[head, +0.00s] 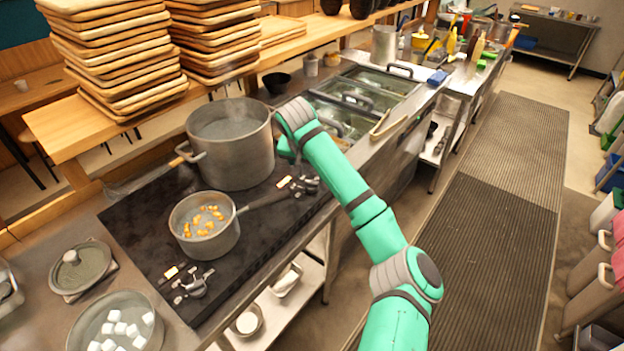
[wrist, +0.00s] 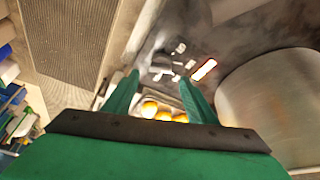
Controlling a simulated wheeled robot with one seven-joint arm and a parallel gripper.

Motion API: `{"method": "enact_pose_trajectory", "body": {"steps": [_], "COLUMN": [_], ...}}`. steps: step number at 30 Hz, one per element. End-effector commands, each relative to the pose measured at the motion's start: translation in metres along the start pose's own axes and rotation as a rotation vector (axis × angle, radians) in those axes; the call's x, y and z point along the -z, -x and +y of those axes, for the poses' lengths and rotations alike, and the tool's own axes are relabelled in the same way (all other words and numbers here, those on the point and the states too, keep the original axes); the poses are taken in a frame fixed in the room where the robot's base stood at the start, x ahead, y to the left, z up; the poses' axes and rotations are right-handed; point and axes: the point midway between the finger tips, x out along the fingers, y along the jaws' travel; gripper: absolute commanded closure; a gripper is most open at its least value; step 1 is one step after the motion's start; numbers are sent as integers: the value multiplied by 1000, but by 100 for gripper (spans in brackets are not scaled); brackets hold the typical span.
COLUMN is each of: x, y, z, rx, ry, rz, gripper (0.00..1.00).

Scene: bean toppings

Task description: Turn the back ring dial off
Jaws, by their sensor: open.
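The back ring dial (head: 306,185) is a dark knob on the stove's black top, at the right of the big steel pot (head: 230,143). In the wrist view the dial (wrist: 166,66) lies beyond and roughly between my fingertips. My gripper (wrist: 158,78) is open and empty, its two green fingers apart and pointing toward the dial. In the head view the arm hides most of the gripper, which is beside the big pot.
A saucepan with orange pieces (head: 203,243) stands on the front ring, its handle reaching toward the back dial. The front dial (head: 192,285) has its own lit indicator (head: 171,272). The big pot wall (wrist: 275,105) is close at right in the wrist view. Sunken bins (head: 368,92) lie behind.

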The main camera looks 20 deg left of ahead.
Motion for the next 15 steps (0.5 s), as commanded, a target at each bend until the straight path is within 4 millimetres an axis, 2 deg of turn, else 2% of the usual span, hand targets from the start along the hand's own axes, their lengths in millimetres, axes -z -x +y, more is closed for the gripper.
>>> {"method": "enact_pose_trajectory", "body": {"steps": [6,10,15], "x": [0,0,0], "y": [-33,-45,-50], "z": [0,0,0], "rx": [0,0,0], "ry": [0,0,0], "rz": [0,0,1], "gripper": [48,48,48]}}
